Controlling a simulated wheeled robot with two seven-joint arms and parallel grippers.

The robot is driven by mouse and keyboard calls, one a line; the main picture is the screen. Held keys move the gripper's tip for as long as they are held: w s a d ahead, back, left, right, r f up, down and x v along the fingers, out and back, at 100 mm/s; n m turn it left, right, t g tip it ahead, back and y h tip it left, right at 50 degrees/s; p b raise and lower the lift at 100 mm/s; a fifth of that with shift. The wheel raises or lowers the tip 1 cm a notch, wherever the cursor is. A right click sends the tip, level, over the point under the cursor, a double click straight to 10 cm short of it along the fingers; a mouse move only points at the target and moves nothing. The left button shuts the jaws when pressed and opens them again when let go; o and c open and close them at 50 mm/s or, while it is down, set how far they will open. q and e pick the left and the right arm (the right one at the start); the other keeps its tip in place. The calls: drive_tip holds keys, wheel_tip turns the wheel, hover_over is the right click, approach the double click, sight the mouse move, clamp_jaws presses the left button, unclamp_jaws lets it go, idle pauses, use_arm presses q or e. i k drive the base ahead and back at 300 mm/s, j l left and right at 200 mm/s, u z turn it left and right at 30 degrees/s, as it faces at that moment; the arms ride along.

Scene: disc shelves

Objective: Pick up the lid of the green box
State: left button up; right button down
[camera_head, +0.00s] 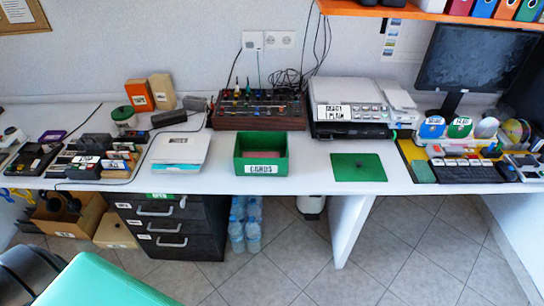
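The green box (242,165) stands open on the white desk near its front edge, at the middle of the head view. It has a white label reading "CARDS" on its front, and something reddish lies inside. Neither of my grippers shows in the head view.
A printer (345,92) stands behind the lid, and a dark mixer-like device (258,122) behind the box. A white flat device (179,150) lies left of the box. A monitor (478,62) stands at the right. Bare desk separates box and lid. A teal surface (95,282) is at bottom left.

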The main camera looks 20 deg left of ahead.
sight(346, 168)
drive_tip(key=i+l+z, duration=0.3)
drive_tip(key=i+l, duration=0.75)
